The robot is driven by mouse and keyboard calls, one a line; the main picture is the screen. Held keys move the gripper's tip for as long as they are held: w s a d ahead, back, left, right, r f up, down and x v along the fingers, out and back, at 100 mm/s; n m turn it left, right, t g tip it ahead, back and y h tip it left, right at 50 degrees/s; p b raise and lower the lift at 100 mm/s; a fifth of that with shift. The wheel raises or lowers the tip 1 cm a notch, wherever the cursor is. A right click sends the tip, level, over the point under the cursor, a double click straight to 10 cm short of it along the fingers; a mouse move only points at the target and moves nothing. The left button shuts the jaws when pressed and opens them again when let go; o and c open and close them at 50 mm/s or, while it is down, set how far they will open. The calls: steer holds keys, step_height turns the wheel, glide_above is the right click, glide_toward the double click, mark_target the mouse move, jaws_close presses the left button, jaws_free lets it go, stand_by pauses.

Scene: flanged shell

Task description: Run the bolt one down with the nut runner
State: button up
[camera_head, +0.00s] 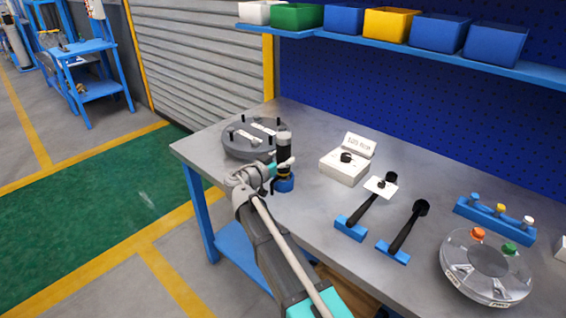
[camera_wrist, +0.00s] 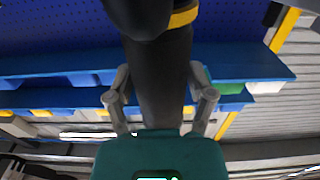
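My gripper (camera_head: 283,163) is shut around the dark body of an upright tool that looks like the nut runner (camera_head: 284,142). In the wrist view my fingers (camera_wrist: 160,98) lie on both sides of its black shaft (camera_wrist: 160,75), with a yellow band above them. A blue round holder (camera_head: 284,184) is directly below the tool; I cannot tell whether the tool still sits in it. The grey round flanged shell (camera_head: 240,149) stands to the left on the bench, with several black upright bolts and white labels on top. The labels are too small to read, so I cannot pick out bolt one.
On the grey bench (camera_head: 315,205) are a white box with a black knob (camera_head: 343,169), two black-handled tools in blue stands (camera_head: 350,228), a clear round fixture (camera_head: 485,285) and a blue rack with coloured pegs (camera_head: 495,218). A shelf of bins (camera_head: 440,50) hangs behind.

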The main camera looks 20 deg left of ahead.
mark_target(283, 134)
jaws_close()
steer(key=shift+r, duration=0.2)
step_height(283, 134, up, 10)
steer(key=p, duration=1)
steer(key=shift+f, duration=0.2)
stand_by(0.6)
steer(key=shift+c, duration=0.6)
jaws_free()
jaws_close()
steer(key=w+a+r+n+y+p, duration=0.2)
steer(key=w+a+y, duration=0.1)
steer(key=a, duration=0.5)
steer(key=w+a+r+n+y+p, duration=0.2)
steer(key=w+a, duration=0.4)
steer(key=a, duration=0.3)
steer(key=w+a+r+n+y+p, duration=0.3)
steer(key=w+a+y, duration=0.2)
steer(key=a, duration=0.4)
steer(key=shift+w+a+y+p, duration=0.2)
steer(key=shift+y+p, duration=0.15)
steer(key=shift+y, duration=0.25)
